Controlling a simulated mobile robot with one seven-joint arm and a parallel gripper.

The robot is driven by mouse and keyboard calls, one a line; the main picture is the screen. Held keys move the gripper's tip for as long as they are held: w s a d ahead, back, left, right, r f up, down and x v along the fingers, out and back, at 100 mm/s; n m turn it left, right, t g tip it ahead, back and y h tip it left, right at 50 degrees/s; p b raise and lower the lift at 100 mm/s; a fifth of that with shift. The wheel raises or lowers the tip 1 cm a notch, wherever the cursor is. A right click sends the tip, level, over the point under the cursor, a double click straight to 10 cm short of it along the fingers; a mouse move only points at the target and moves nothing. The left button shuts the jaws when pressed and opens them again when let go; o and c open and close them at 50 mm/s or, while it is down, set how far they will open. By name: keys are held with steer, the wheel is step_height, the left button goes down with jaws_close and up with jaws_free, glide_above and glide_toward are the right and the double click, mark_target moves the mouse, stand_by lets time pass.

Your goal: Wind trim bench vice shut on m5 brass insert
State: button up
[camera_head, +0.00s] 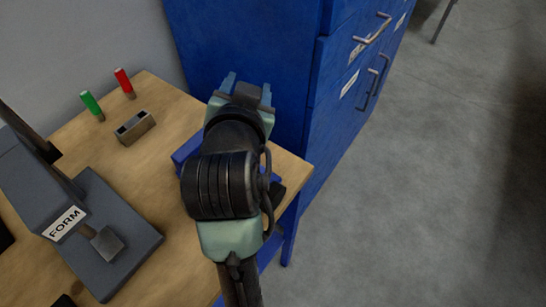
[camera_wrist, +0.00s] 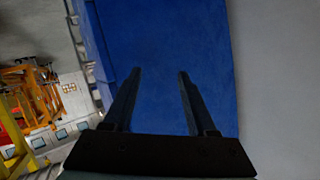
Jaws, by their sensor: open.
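My gripper (camera_head: 248,88) is open and empty, raised in front of the blue cabinet. In the wrist view its two fingers (camera_wrist: 160,73) stand apart with only the cabinet's blue face behind them. A blue object (camera_head: 184,151), perhaps the bench vice, sits on the wooden bench, mostly hidden behind my arm. A dark piece (camera_head: 278,192) shows to the right of my arm at the bench edge; I cannot tell whether it belongs to the vice. The vice's jaws and the brass insert are not visible.
The wooden bench (camera_head: 165,187) holds a grey machine labelled FORM (camera_head: 65,222), a small slotted block (camera_head: 135,127), a green-handled item (camera_head: 92,105) and a red-handled item (camera_head: 125,83). The blue cabinet (camera_head: 245,45) stands close behind the bench. Open floor (camera_head: 430,190) lies to the right.

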steer(key=s+f+m+g+h+p, duration=0.15)
steer(key=s+g+p, duration=0.35)
steer(key=p, duration=0.7)
steer(key=m+g+p, duration=0.2)
steer(key=g+p, duration=0.4)
steer(key=p, duration=0.6)
glide_toward(270, 193)
steer(key=shift+t+h, duration=0.3)
steer(key=shift+h, duration=0.25)
steer(key=x, duration=0.7)
steer(key=a+p+x, duration=0.1)
steer(key=x, duration=0.3)
steer(key=shift+s+d+f, duration=0.1)
steer(key=shift+s+f, duration=0.05)
steer(key=shift+f, duration=0.25)
steer(key=shift+c, duration=0.3)
jaws_close()
